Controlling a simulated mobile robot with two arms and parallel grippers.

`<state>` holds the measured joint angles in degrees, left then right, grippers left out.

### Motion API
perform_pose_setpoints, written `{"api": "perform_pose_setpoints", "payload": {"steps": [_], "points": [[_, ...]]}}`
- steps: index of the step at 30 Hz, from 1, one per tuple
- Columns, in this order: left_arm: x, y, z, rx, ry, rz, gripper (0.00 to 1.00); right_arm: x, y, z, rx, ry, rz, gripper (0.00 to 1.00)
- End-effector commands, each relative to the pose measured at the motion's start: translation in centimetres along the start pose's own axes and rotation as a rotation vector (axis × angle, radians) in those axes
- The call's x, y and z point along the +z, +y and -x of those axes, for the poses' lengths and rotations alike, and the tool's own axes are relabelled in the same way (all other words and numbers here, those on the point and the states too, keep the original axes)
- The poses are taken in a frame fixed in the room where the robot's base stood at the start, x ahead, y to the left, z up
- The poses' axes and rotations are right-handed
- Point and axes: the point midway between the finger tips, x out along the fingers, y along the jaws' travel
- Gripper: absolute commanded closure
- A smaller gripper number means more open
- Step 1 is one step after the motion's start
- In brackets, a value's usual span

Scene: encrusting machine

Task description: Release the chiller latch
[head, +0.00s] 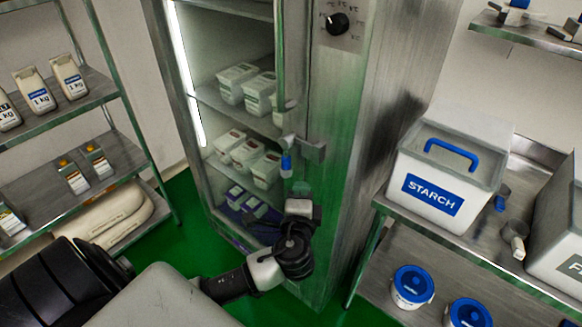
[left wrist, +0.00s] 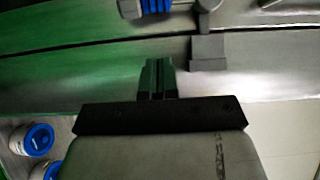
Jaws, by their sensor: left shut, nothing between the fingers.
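The chiller (head: 350,130) is a tall steel cabinet with a glass door. Its latch has a blue grip (head: 287,163) on a pale lever and a grey bracket (head: 313,150) on the door's right edge. In the left wrist view the blue grip (left wrist: 152,6) is at the top edge, partly cut off, with the bracket (left wrist: 207,56) to its lower right. My left gripper (head: 301,187) is just below the latch in the head view. In the left wrist view its fingers (left wrist: 158,70) are together and empty, apart from the blue grip. My right gripper is not in view.
White tubs (head: 258,92) stand on shelves behind the glass. A steel rack (head: 95,190) with packets is at left. At right, a table (head: 470,240) holds a starch bin (head: 450,180), with blue-lidded tubs (head: 412,287) below. Green floor shows between them.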

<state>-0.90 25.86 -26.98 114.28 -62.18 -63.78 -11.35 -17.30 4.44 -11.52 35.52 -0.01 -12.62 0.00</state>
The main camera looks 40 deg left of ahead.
Motion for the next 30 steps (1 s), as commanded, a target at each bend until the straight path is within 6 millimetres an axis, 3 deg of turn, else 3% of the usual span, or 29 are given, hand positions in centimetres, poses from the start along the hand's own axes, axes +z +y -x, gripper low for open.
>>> {"api": "perform_pose_setpoints", "payload": {"steps": [4,10,30], "points": [[0.0,-0.4,-3.3,-0.002,-0.002,-0.002,1.00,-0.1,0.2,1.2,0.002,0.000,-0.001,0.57],[2.1,-0.2,-5.2,0.000,-0.001,-0.004,1.00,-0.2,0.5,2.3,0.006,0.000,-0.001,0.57],[2.7,0.3,-6.3,-0.007,0.000,-0.009,1.00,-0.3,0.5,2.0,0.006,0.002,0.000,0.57]]}}
